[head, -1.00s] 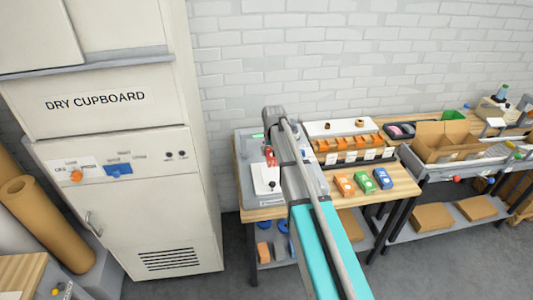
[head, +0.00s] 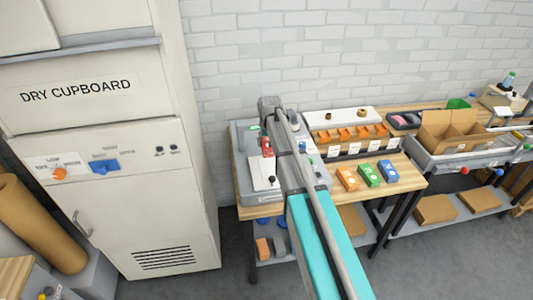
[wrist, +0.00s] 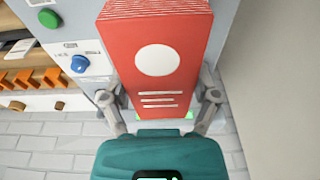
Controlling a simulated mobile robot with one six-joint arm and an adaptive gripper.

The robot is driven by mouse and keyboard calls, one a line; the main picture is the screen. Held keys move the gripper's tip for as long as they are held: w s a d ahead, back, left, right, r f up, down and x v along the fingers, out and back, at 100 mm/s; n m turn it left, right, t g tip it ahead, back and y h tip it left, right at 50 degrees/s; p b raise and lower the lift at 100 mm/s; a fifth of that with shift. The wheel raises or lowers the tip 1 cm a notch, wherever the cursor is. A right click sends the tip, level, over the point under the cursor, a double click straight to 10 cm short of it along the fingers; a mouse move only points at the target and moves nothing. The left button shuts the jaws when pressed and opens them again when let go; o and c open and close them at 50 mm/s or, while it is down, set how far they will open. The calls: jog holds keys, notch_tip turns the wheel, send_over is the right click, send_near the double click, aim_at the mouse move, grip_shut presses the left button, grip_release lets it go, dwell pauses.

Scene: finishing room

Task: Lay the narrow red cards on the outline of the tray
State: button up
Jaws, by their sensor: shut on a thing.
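A red block of stacked cards (wrist: 158,60), with a white disc and short white lines on its face, fills the middle of the wrist view. The layered card edges show at its top. My gripper (wrist: 160,98) is shut on it, with one finger on each side. In the head view my arm covers most of the gripper; a small red patch (head: 267,146) beside the arm appears to be the same block, over the grey machine (head: 241,160). I cannot make out a tray outline in either view.
The machine carries a white plate (head: 262,171) and knobs. To its right are a rack of orange bins (head: 350,134) and orange (head: 347,179), green (head: 369,175) and blue (head: 388,171) packs on the bench. The dry cupboard (head: 125,210) stands left; a cardboard box (head: 450,133) is right.

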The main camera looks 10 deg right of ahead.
jog(key=b, duration=0.5)
send_over(267, 167)
jog(key=shift+s+f, duration=0.2)
jog(key=shift+f, duration=2.45)
jog(key=shift+f, duration=0.15)
jog(key=shift+f+b, duration=3.2)
jog(key=shift+b, duration=0.05)
jog(key=o, duration=1.1)
jog(key=shift+o, duration=0.2)
jog(key=shift+r+p, duration=0.35)
